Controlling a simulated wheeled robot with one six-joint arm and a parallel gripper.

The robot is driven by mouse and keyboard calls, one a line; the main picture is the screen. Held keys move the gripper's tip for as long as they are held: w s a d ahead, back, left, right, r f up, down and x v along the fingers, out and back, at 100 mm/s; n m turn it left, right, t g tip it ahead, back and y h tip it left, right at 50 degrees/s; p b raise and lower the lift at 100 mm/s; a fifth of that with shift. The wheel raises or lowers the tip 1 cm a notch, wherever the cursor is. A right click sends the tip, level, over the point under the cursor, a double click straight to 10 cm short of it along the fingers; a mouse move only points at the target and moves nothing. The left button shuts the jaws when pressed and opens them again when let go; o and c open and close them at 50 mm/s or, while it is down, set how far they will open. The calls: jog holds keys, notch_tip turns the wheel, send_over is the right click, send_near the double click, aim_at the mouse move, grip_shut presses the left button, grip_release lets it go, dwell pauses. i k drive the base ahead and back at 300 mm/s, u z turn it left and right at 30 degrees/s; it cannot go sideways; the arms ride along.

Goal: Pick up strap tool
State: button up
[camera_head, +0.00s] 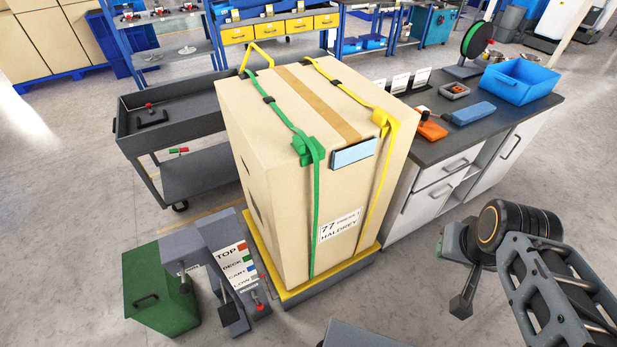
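An orange tool with a dark upright handle (431,128) lies on the dark counter (440,149), just right of the tall carton; it may be the strap tool, but I cannot be sure. A black tool with a red knob (151,117) lies in the top tray of the grey cart. The large carton (262,190) has a green strap (314,210) and a yellow strap (381,185) over it. My gripper (463,275) is at the lower right, in front of the counter and well apart from these tools. Whether its fingers are open is unclear.
The carton stands on a yellow-edged platform (330,268). A lever stand with labels (237,262) and a green box (160,290) are at its lower left. The counter also holds a blue bin (520,82) and a blue block (473,113).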

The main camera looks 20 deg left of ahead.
aim_at(429, 129)
jog(key=z, duration=1)
jog(key=k, duration=1.25)
jog(key=z, duration=0.85)
jog(key=i, duration=1.15)
jog(key=u, duration=0.6)
jog(key=i, duration=1.9)
jog(key=u, duration=1.45)
jog(key=i, duration=1.05)
jog(key=u, duration=1.45)
jog(key=i, duration=0.4)
jog(key=u, duration=0.3)
